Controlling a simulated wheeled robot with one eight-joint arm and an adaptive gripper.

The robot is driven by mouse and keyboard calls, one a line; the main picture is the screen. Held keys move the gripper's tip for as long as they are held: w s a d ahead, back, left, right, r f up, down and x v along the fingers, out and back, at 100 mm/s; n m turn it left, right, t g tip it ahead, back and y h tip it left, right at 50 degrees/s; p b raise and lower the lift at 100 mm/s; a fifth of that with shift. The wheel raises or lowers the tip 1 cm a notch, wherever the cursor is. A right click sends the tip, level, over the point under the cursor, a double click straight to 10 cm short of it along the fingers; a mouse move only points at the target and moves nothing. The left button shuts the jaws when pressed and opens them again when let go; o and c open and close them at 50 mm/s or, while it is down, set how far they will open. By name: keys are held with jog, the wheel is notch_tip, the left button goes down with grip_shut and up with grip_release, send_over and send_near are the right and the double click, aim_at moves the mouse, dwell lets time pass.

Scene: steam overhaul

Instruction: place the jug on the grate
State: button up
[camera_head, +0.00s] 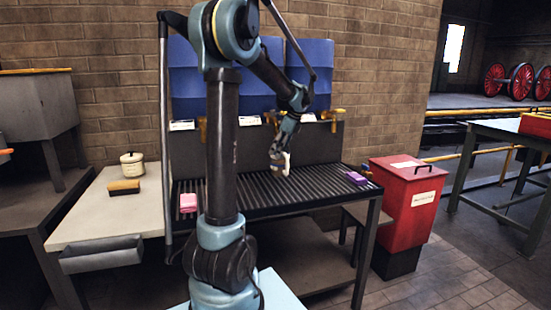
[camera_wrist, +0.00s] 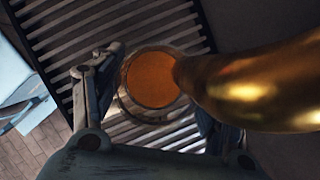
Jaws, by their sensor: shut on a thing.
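My gripper (camera_head: 280,165) is shut on a pale jug (camera_head: 286,162), over the back middle part of the dark slatted grate (camera_head: 300,197). In the wrist view the jug (camera_wrist: 125,101) shows from above as a round rim with an orange inside, between the two fingers. I cannot tell whether the orange is liquid or a reflection. The slats of the grate (camera_wrist: 95,20) lie beneath it. Whether the jug's base touches the slats or hangs just above is too small to tell. The gripper hides much of its side in the head view.
A large brass tap (camera_wrist: 250,85) reaches close to the jug's rim in the wrist view. Pink (camera_head: 188,202) and purple (camera_head: 356,178) blocks lie at the grate's ends. A red bin (camera_head: 405,200) stands right. A lidded pot (camera_head: 132,165) stands on the left table. The grate's front middle is clear.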

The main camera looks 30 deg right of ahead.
jog(key=shift+x, duration=1.85)
jog(key=shift+f, duration=0.1)
jog(key=o, duration=2)
jog(key=shift+o, duration=0.2)
jog(key=shift+s, duration=0.1)
jog(key=v, duration=1.2)
